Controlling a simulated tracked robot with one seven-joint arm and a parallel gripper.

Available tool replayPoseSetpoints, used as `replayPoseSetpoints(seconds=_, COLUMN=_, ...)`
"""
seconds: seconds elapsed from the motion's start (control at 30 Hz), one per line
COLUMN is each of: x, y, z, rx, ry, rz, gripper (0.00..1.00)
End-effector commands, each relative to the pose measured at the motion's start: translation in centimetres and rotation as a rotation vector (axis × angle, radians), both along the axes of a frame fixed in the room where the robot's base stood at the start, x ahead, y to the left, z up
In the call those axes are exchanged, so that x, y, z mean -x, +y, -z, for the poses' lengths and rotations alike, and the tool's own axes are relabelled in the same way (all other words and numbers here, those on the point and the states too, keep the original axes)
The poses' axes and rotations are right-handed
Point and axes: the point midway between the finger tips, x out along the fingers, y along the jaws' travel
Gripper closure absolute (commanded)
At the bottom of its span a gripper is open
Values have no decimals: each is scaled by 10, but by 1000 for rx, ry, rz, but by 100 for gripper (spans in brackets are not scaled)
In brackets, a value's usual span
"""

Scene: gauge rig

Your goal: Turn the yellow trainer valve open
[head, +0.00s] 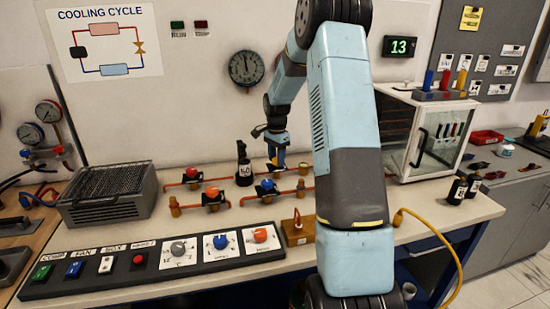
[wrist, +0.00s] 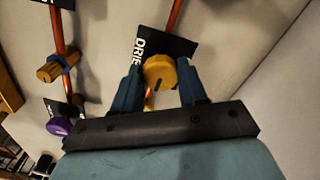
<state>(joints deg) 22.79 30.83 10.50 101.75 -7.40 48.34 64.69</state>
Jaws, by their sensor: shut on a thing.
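The yellow trainer valve (wrist: 160,72) has a round yellow knob. It sits between the two blue fingers of my gripper (wrist: 159,86), which is shut on it. In the head view my gripper (head: 278,150) points down at the back of the bench, with a bit of yellow (head: 281,158) showing at its tips. My fingers hide the sides of the knob, so its turn angle is hard to read. A black label (wrist: 168,42) with white letters, partly cut off, lies behind the knob.
Copper pipes with a red valve (head: 192,173) and an orange valve (head: 212,193) lie to the left. A blue valve (head: 267,185) is just in front. A purple knob (wrist: 58,126) shows in the wrist view. A glass-fronted box (head: 438,140) stands right.

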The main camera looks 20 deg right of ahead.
Motion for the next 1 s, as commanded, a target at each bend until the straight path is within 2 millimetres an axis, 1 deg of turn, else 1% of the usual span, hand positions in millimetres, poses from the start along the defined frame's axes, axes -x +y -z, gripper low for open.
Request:
replayPoseSetpoints(seconds=0.03, x=-4, y=3, z=-2, rx=-3, ry=-10, rz=-6, gripper=88)
replayPoseSetpoints(seconds=0.27, x=-6, y=-1, z=-3, rx=-2, ry=-14, rz=-18, gripper=88)
replayPoseSetpoints(seconds=0.47, x=-7, y=-2, z=-4, rx=0, ry=-18, rz=-68, gripper=88)
replayPoseSetpoints(seconds=0.67, x=-7, y=-2, z=-4, rx=-1, ry=-18, rz=-196, gripper=88)
replayPoseSetpoints(seconds=1.0, x=-7, y=-1, z=-4, rx=-1, ry=-17, rz=-512, gripper=88)
